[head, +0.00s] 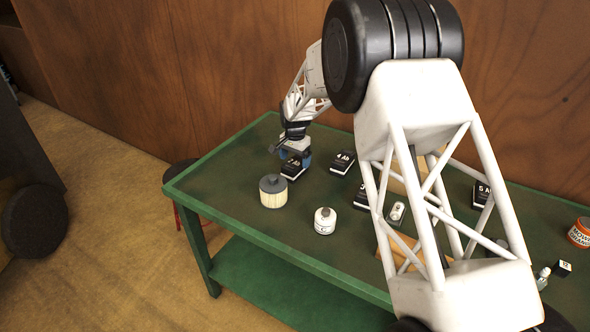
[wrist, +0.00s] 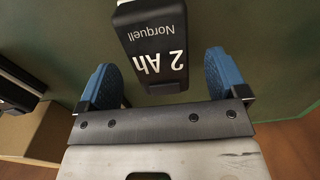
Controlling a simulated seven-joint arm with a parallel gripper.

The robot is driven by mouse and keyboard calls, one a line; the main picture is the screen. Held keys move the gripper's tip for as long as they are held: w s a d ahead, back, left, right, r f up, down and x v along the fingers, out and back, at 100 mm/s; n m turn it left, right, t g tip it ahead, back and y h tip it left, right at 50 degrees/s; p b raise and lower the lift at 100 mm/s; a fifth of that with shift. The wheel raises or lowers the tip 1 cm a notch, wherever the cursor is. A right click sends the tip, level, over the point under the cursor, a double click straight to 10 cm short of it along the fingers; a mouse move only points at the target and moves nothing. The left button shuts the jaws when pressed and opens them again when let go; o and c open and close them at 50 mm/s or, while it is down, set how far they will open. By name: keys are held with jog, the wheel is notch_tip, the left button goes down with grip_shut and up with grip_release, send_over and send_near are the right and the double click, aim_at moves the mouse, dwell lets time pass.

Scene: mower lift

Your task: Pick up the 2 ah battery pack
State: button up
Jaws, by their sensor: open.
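The 2 Ah battery pack (wrist: 152,45) is a black block with white "2 Ah" and "Norquell" lettering, seen in the wrist view. In the head view it lies on the green table (head: 240,238) near the far left end, as a dark block (head: 292,171) partly covered by my gripper. My gripper (head: 295,158) is open, with blue finger pads. In the wrist view its fingers (wrist: 160,78) stand on either side of the pack's near end, with a gap on each side. Most of the pack extends beyond the fingertips. I cannot tell the remaining height.
A 4 Ah pack (head: 343,162) lies right of my gripper, with another dark pack (head: 361,197) nearer and a third (head: 481,194) farther right. A wooden wall (head: 230,70) rises behind the table.

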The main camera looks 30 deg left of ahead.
jog(key=shift+f, duration=0.15)
jog(key=shift+f, duration=2.5)
jog(key=shift+c, duration=0.4)
jog(key=c, duration=1.2)
